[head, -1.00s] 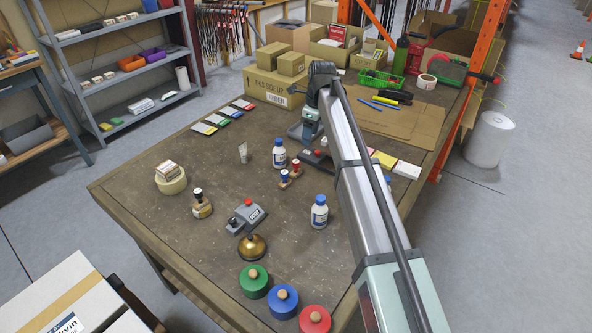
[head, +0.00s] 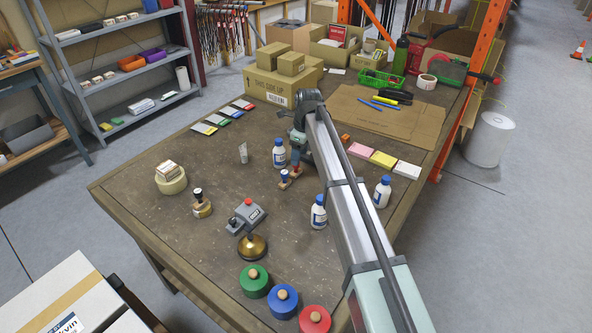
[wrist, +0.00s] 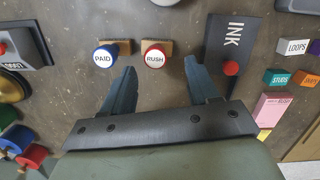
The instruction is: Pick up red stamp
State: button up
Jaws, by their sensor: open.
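The red stamp (wrist: 154,57), a round white top marked RUSH with a red ring, stands in its wooden holder (wrist: 166,47) in the wrist view. The blue PAID stamp (wrist: 104,58) stands to its left. My gripper (wrist: 160,65) is open; the red stamp shows between its fingertips, nearer the left finger, and I cannot tell how far below them it is. In the head view my gripper (head: 297,158) is at the stamps, partly hiding the red one; the blue stamp (head: 285,177) shows beside it.
The INK pad (wrist: 231,50) with a red knob lies close to the right finger. White bottles (head: 279,153) stand near the stamps in the head view. A grey stamping device (head: 246,214) is in front. The table's left middle is mostly clear.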

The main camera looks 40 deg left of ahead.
aim_at(296, 168)
jog(key=f, duration=0.3)
jog(key=a+f, duration=0.1)
jog(key=shift+s+f, duration=0.35)
jog(key=shift+f, duration=0.05)
grip_shut()
